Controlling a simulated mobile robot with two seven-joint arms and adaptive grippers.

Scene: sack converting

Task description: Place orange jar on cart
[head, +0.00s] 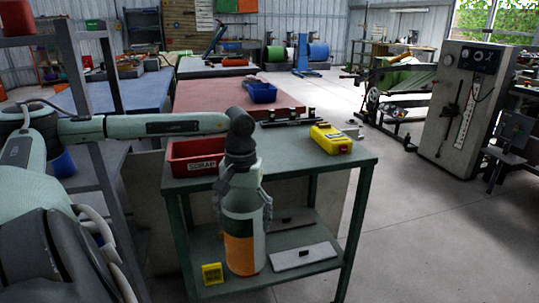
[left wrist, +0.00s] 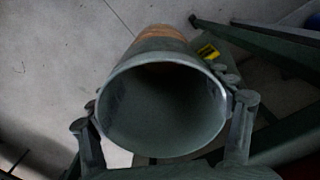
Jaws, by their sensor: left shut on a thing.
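My left gripper (head: 243,200) is shut around the upper part of the jar (head: 258,228), a grey-green cylinder with an orange and white label band. The jar hangs about upright in front of the near side of the green cart (head: 340,163), overlapping its front edge and lower shelf in the head view. In the left wrist view the jar's round open mouth (left wrist: 165,105) faces the camera, with fingers (left wrist: 165,128) on both sides and floor beyond it. The jar's base is clear of any surface as far as I can tell. My right gripper is not in view.
The cart's top holds a red bin (head: 193,158) at the left and a yellow device (head: 331,140) at the right; the middle front is bare. A yellow tag (head: 212,273) and flat plates (head: 303,256) are on the lower shelf.

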